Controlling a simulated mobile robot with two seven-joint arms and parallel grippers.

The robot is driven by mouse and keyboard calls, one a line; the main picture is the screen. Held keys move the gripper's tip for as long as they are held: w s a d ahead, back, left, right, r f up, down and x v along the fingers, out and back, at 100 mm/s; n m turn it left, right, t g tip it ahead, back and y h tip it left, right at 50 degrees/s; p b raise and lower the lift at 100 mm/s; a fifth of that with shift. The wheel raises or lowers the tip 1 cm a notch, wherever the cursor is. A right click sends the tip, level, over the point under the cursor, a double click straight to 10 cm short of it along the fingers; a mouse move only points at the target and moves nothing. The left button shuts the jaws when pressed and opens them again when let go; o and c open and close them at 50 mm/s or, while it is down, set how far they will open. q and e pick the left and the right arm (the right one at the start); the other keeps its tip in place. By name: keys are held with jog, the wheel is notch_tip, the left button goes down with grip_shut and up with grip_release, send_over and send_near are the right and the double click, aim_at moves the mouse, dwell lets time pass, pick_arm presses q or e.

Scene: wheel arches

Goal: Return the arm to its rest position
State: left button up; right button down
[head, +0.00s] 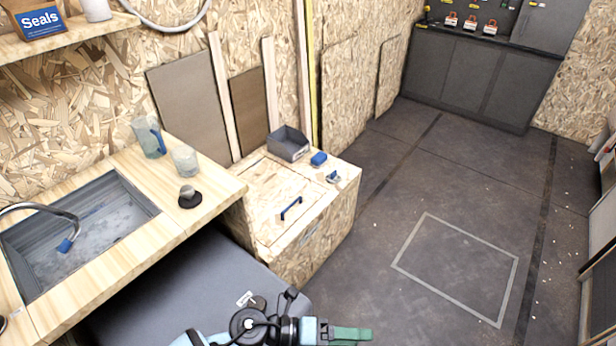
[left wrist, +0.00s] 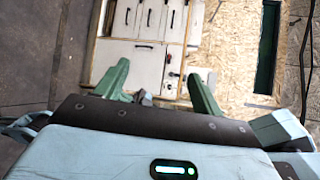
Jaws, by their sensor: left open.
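My left gripper (head: 352,334) shows at the bottom edge of the head view, its green fingers pointing right over the floor. The rest of its arm is partly cut off by the frame. In the left wrist view, the left gripper (left wrist: 160,82) has its two green fingers spread apart with nothing between them. It is clear of the wooden box and the counter. My right gripper is not in view.
A counter with a sink (head: 85,235) is at left. A wooden box (head: 255,215) bears a grey bin (head: 288,144) and a blue item (head: 318,159). A grey surface (head: 190,295) lies below the counter. The floor with the marked rectangle (head: 455,270) is clear.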

pick_arm(q)
jog(key=w+a+f+n+t+y, duration=0.1)
jog(key=a+n+t+y, duration=0.45)
jog(key=n, duration=0.75)
jog(key=a+f+n+t+y, duration=0.2)
jog(key=a+n+t, duration=0.7)
jog(key=n, duration=0.3)
jog(key=s+a+f+n+g+y, duration=0.5)
jog(key=s+a+f+n, duration=0.5)
jog(key=s+a, duration=0.3)
jog(key=shift+s+a+n+g+y+p, duration=0.35)
jog(key=shift+s+n+y, duration=0.35)
jog(key=shift+s, duration=0.3)
